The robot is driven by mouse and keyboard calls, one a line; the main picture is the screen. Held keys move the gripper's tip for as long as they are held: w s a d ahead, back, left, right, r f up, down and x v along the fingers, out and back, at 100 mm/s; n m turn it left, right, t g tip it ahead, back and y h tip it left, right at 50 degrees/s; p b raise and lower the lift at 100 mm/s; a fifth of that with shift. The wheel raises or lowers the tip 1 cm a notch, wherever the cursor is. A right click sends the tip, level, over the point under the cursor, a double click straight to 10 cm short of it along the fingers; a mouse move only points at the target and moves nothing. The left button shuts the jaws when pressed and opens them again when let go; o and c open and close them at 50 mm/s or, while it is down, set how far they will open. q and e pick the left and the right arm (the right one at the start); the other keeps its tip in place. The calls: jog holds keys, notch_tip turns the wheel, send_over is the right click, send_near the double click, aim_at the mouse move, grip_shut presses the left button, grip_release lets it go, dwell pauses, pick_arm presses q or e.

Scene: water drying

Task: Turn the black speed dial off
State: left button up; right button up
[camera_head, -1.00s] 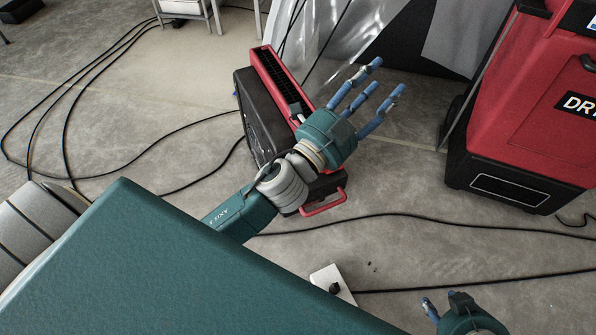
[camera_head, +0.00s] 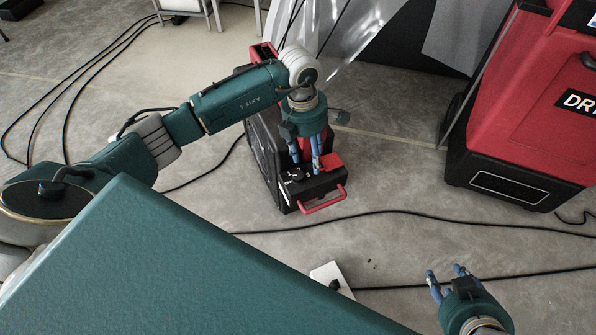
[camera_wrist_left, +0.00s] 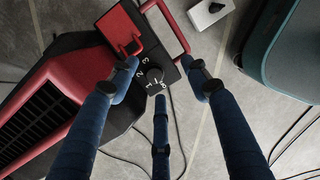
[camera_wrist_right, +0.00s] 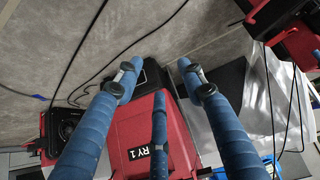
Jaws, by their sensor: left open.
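The black speed dial (camera_wrist_left: 154,75) sits on the black end panel of a red and black machine (camera_wrist_left: 80,65), with white numbers around it. Its exact setting is too small to tell. My left gripper (camera_wrist_left: 158,78) is open above the panel, its three blue fingers spread around the dial. I cannot tell whether any finger touches it. In the head view my left gripper (camera_head: 305,172) points down over the machine's near end (camera_head: 315,188). My right gripper (camera_head: 446,277) is open and empty at the lower right.
A large red and black dryer (camera_head: 530,110) stands on the right. A white box with a black knob (camera_head: 333,280) lies on the floor nearby. Black cables (camera_head: 420,216) cross the concrete floor. A red handle (camera_head: 325,203) sticks out from the machine's near end.

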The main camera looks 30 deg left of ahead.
pick_arm(q)
jog(key=a+y, duration=0.1)
jog(key=a, duration=0.3)
jog(key=b, duration=0.2)
send_over(298, 175)
notch_tip(298, 175, down, 6)
jog(key=shift+r, duration=0.15)
notch_tip(298, 175, down, 4)
jog(key=shift+f+b, duration=0.15)
jog(key=shift+b, duration=0.3)
jog(key=shift+f, duration=0.2)
pick_arm(e)
jog(key=w+a+r+t+y, duration=0.2)
jog(key=w+a+r+t, duration=0.2)
jog(key=w+r+t, duration=0.3)
jog(key=shift+w+r+t, duration=0.4)
jog(key=shift+w+r, duration=1.15)
jog(key=shift+r, duration=1.55)
jog(key=shift+a, duration=0.1)
